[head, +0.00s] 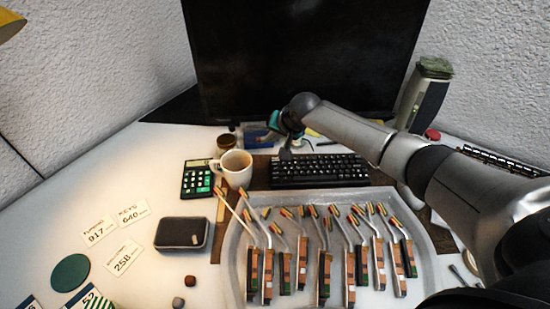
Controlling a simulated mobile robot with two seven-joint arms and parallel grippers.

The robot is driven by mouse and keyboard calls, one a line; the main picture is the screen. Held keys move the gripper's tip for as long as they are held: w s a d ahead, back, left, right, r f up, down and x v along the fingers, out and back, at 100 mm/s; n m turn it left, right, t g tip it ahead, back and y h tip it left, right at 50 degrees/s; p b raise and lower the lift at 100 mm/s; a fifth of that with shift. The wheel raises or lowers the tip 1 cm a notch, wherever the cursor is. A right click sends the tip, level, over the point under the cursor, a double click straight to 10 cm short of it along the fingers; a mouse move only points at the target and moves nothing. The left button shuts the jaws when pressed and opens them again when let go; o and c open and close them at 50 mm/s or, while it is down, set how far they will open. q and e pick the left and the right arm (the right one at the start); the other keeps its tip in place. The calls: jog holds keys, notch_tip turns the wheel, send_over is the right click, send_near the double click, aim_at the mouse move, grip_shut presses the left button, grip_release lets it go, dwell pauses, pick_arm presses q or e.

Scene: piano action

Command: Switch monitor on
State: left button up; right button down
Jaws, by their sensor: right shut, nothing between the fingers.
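The monitor (300,55) stands at the back of the desk, and its screen is black. My right arm reaches in from the right across the desk. My right gripper (285,152) is small in the picture, shut and empty. It appears in front of the monitor's lower edge, just above the left end of the keyboard; I cannot tell whether it touches anything. I cannot make out a power button, and the arm hides part of the monitor's lower right. My left gripper is not in view.
A black keyboard (318,170) lies before the monitor. A white mug (236,168) and a calculator (197,179) stand left of it. A grey tray (236,285) of piano action parts fills the front. A dark case (181,233) and cards lie left.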

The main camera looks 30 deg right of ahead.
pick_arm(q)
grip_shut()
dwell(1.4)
